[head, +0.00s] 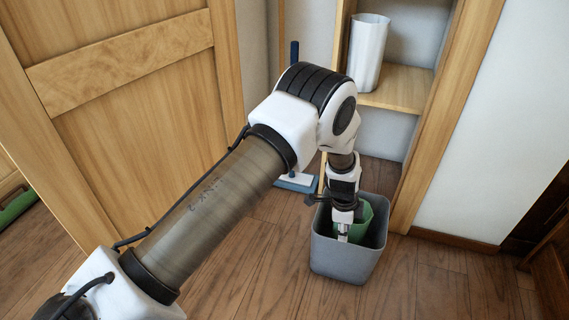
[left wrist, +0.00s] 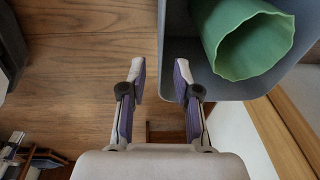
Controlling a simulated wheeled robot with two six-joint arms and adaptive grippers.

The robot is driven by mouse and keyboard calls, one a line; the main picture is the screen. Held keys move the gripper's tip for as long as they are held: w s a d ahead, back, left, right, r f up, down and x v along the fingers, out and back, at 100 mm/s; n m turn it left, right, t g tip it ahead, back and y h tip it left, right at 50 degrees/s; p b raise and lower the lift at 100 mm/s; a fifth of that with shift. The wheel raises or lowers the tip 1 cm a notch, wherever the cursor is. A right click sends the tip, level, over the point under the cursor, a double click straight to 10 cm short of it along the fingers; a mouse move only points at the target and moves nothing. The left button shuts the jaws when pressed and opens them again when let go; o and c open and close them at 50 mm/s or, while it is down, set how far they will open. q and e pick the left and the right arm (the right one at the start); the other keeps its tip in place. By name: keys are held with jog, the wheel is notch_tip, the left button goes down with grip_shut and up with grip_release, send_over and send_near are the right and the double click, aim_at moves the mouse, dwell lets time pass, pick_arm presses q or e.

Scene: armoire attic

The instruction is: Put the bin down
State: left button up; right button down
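The grey bin (head: 342,262) appears upright at floor level in front of the shelf unit. A green hollow container (head: 365,218) is inside it and also shows in the left wrist view (left wrist: 240,35). My left gripper (head: 343,236) points down at the bin's near rim. In the left wrist view my gripper (left wrist: 160,82) has its two fingers apart, with the edge of the grey bin (left wrist: 176,28) showing beyond and partly between them. I cannot tell whether a finger touches the bin. My right gripper is not in view.
A white ribbed bin (head: 368,55) stands on the wooden shelf (head: 400,88) behind. A blue-handled broom or mop (head: 297,182) stands left of the grey bin. A wooden door (head: 130,100) is at the left. The wooden floor (head: 250,285) in front is clear.

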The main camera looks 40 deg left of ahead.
pick_arm(q)
jog(key=s+a+f+n+y, duration=0.1)
jog(key=s+a+f+n, duration=0.2)
jog(key=s, duration=0.4)
jog(key=s+a+f+n, duration=0.2)
jog(key=s+f+n, duration=0.1)
jog(key=s+f, duration=0.25)
jog(key=s+a+r+n+g, duration=0.15)
jog(key=s+n, duration=0.75)
jog(key=s, duration=1.3)
notch_tip(320, 180, up, 40)
jog(key=p, duration=4)
jog(key=shift+w+d+r, duration=0.15)
jog(key=shift+w+r, duration=0.05)
jog(key=shift+t, duration=0.25)
